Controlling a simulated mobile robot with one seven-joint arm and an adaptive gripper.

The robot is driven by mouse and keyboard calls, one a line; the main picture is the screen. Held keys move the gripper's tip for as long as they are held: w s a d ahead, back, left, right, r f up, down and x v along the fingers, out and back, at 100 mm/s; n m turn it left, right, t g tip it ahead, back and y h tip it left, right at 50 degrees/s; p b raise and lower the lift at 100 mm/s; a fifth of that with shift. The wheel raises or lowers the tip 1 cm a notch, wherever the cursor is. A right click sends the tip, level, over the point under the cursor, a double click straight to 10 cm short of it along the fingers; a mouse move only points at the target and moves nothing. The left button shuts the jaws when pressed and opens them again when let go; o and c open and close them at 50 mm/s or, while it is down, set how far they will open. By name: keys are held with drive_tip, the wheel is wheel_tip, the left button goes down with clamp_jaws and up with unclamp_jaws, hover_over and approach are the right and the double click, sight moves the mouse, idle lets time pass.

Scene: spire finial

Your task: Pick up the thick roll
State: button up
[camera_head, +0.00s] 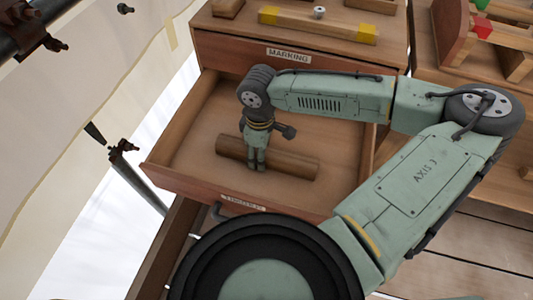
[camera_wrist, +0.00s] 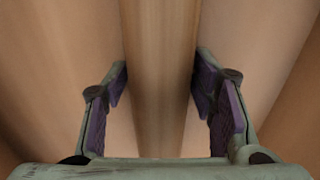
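The thick roll (camera_head: 290,164) is a brown wooden cylinder lying in the open drawer (camera_head: 200,125), slanting slightly down to the right. My gripper (camera_head: 256,168) points down at it, left of its middle, and hides part of it. In the wrist view the roll (camera_wrist: 160,60) runs vertically between the two purple-padded fingers of my gripper (camera_wrist: 160,95). The fingers are spread, with a visible gap on each side of the roll.
A cabinet top above carries a yellow-ended wooden bar (camera_head: 318,26) and a small silver knob-like piece (camera_head: 319,12). A red block (camera_head: 482,27) sits at the upper right. A drawer front labelled MARKING (camera_head: 289,56) is behind.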

drive_tip(key=c, duration=1)
